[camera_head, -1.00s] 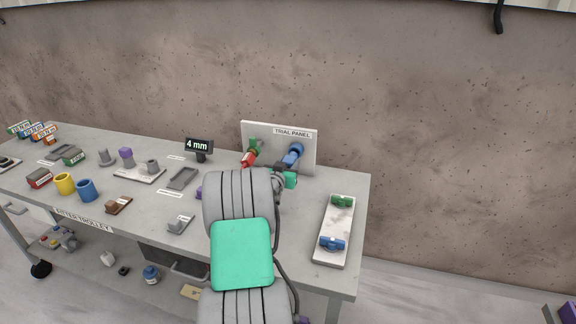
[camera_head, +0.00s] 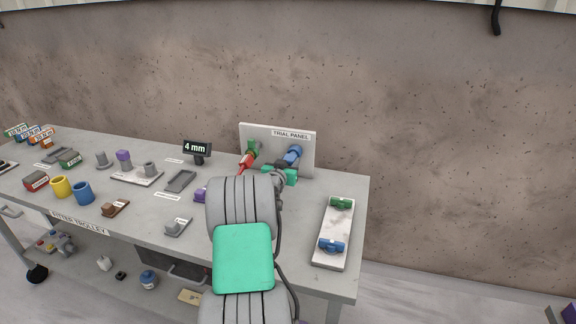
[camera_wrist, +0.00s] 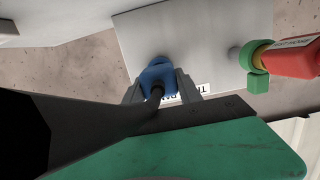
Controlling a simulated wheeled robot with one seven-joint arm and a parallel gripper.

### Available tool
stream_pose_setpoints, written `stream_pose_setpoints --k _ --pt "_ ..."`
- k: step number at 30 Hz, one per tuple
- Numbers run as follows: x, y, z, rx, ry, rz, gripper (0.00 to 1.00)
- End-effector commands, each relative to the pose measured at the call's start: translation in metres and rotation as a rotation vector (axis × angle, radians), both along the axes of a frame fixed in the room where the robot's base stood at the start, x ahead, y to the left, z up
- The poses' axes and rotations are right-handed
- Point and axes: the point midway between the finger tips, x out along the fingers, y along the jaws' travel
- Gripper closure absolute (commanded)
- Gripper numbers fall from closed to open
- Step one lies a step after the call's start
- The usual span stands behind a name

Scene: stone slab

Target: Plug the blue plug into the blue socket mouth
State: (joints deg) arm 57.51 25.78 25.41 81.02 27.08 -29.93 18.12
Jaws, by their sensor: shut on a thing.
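The trial panel (camera_head: 305,165) stands upright at the back of the trolley top, with a blue part (camera_head: 293,153) at its right. In the wrist view the blue plug (camera_wrist: 157,75), with a black cable behind it, sits between the two grey fingers of my gripper (camera_wrist: 160,88). The gripper is shut on it, and the plug is against or very near the pale panel (camera_wrist: 195,35). In the head view my green gripper (camera_head: 280,176) is just in front of the panel. The blue socket mouth is hidden behind the plug, so I cannot tell how deep the plug sits.
A red plug (camera_head: 246,162) is at the green socket (camera_head: 254,147) on the panel, left of the blue part. A pale board (camera_head: 335,225) with green and blue parts lies to the right. Cups, blocks and a 4 mm sign (camera_head: 197,148) stand to the left.

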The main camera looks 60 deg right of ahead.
Motion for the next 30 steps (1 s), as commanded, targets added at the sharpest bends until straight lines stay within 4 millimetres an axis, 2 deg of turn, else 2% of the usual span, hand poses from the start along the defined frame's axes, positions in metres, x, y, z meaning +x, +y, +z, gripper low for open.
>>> stream_pose_setpoints --k 19,20,28,30 --pt "0.003 -0.016 0.000 -0.002 0.000 0.000 1.00" --pt "0.003 -0.016 0.001 -0.002 0.000 0.001 0.57" --pt "0.003 -0.016 0.000 -0.001 0.001 0.000 0.35" --pt "0.003 -0.016 0.000 -0.001 0.001 0.000 0.33"
